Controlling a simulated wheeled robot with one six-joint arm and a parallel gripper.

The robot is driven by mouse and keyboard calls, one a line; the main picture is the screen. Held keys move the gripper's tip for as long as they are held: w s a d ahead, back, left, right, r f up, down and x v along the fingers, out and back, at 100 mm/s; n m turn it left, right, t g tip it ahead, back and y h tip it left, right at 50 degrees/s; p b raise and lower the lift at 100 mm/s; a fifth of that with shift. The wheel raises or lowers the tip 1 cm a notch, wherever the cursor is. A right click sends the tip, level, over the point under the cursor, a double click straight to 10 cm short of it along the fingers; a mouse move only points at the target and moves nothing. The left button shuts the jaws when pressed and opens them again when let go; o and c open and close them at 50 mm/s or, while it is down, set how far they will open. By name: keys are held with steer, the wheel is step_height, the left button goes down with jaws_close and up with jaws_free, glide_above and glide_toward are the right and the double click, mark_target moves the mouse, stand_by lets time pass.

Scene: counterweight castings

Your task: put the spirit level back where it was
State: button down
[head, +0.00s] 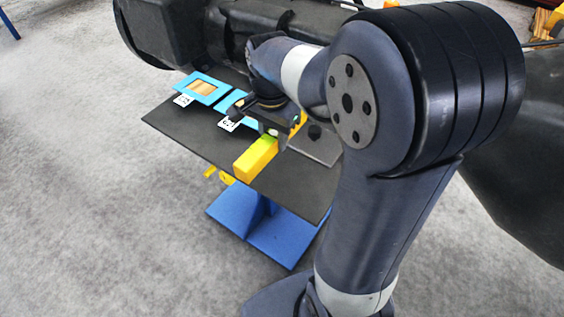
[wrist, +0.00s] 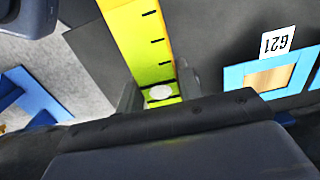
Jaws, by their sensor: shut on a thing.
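The spirit level (head: 256,159) is a yellow bar with a green section, over the dark table (head: 180,130). In the wrist view the level (wrist: 138,35) runs from the top edge down between my fingers, with black marks and a white round spot on its green part. My gripper (wrist: 160,93) is shut on the green part. In the head view my gripper (head: 272,128) is partly hidden by my arm, which also covers the level's far end. I cannot tell whether the level touches the table.
A blue frame with a wooden inside (head: 203,88) lies at the table's far left, beside a white label (head: 183,100). A second blue piece (head: 228,101) and label (head: 229,124) are near my gripper. A grey plate (head: 322,150) lies right. Large black castings (head: 165,30) stand behind.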

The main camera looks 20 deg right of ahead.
mark_target(273, 134)
step_height(273, 134, down, 9)
steer(key=shift+r, duration=0.15)
stand_by(0.4)
steer(key=c, duration=1)
jaws_free()
steer(key=shift+o, duration=0.2)
step_height(273, 134, up, 12)
steer(key=shift+s+a+r, duration=0.1)
